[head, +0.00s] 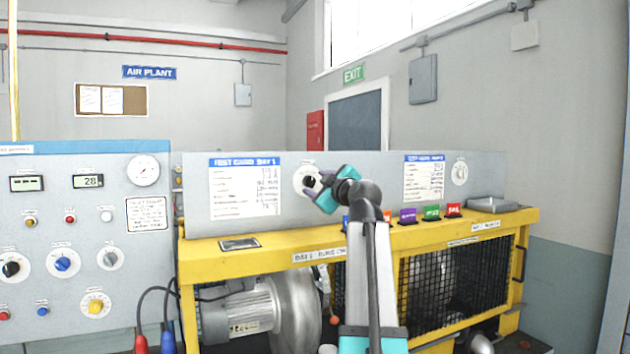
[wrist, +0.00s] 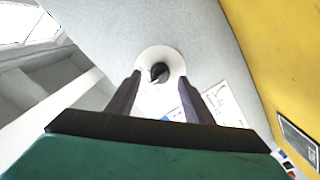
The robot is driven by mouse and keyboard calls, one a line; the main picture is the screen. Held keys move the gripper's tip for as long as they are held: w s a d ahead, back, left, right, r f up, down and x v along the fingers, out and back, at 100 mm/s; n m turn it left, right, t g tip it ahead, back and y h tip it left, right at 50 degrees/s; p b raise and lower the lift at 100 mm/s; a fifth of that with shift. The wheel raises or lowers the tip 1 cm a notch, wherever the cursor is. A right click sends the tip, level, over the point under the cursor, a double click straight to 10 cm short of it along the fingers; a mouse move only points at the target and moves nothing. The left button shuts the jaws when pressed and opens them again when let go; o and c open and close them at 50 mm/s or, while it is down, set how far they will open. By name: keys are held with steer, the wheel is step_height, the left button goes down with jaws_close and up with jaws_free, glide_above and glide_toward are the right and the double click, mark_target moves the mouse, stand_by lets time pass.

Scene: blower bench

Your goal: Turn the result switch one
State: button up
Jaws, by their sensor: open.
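The result switch one is a black knob on a round white dial (head: 300,174), on the grey back panel just right of the first test card (head: 245,187). In the wrist view the knob (wrist: 159,72) shows between the fingertips, with the white dial around it. My gripper (head: 310,186) is in front of this dial and hides part of it in the head view. Its two dark fingers are open and empty, one on each side of the knob in the wrist view (wrist: 159,77). I cannot tell whether they touch it.
A second dial (head: 460,171) sits right of another test card (head: 424,178). Coloured tags, among them a purple one (head: 407,215) and a red one (head: 454,210), stand on the yellow bench (head: 275,246). A control panel (head: 60,210) with knobs stands at left.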

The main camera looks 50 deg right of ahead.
mark_target(310, 182)
steer(key=shift+p+x, duration=0.3)
steer(key=shift+x, duration=1.05)
steer(key=c, duration=0.9)
steer(key=shift+d, duration=0.2)
steer(key=shift+c, duration=0.7)
steer(key=shift+a, duration=0.2)
